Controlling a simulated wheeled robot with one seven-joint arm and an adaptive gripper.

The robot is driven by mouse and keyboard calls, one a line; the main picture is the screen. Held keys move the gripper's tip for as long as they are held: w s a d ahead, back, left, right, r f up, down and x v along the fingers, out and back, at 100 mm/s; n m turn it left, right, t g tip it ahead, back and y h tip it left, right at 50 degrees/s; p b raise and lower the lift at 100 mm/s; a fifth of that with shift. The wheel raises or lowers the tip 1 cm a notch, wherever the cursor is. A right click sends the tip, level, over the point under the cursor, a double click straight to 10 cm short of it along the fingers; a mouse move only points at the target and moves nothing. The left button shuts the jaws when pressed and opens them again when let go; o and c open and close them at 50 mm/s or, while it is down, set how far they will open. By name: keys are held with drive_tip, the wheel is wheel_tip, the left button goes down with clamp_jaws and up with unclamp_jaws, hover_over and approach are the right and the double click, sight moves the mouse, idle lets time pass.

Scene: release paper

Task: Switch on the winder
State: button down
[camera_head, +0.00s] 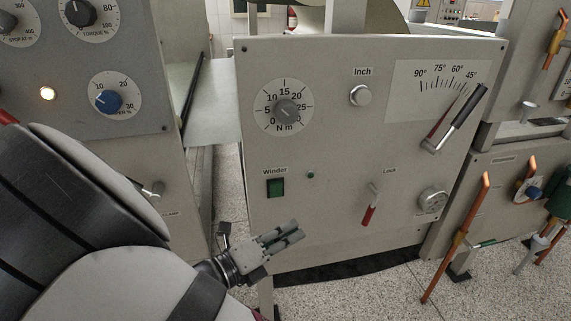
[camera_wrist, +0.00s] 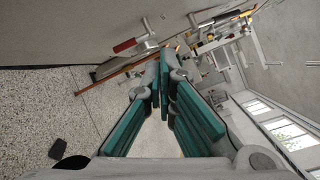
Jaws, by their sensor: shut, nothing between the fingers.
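The winder switch (camera_head: 275,188) is a green rocker under the label "Winder" on the grey machine panel (camera_head: 330,150) in the head view. A small dark green lamp (camera_head: 311,175) sits to its right. My gripper (camera_head: 300,229) is below and slightly right of the switch, near the panel's lower left edge, pointing right. It is shut and empty. In the wrist view my gripper's green-padded fingers (camera_wrist: 164,88) come together at the tips. The wrist view does not show the switch. I cannot tell whether the switch is pressed.
The panel also carries a torque dial (camera_head: 287,109), an Inch button (camera_head: 360,95), a red-handled Lock lever (camera_head: 370,205) and a lever by an angle scale (camera_head: 460,118). Speckled floor (camera_head: 350,295) is open below the panel.

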sight(274, 200)
drive_tip(key=a+f+n+t+y+b, duration=0.1)
drive_tip(key=a+f+n+t+y, duration=0.2)
drive_tip(key=a+n, duration=0.4)
drive_tip(key=shift+s+a+f+t, duration=0.25)
drive_tip(key=shift+a+f+t, duration=0.3)
drive_tip(key=shift+t, duration=0.65)
drive_tip(key=shift+r, duration=0.1)
drive_tip(key=x, duration=0.4)
drive_tip(key=w+a+b+x, duration=0.1)
drive_tip(key=x, duration=0.3)
drive_tip(key=a+b+x, duration=0.1)
drive_tip(key=x, duration=0.3)
drive_tip(key=shift+w+a+r, duration=0.1)
drive_tip(key=shift+w+r, duration=0.2)
drive_tip(key=shift+w, duration=0.2)
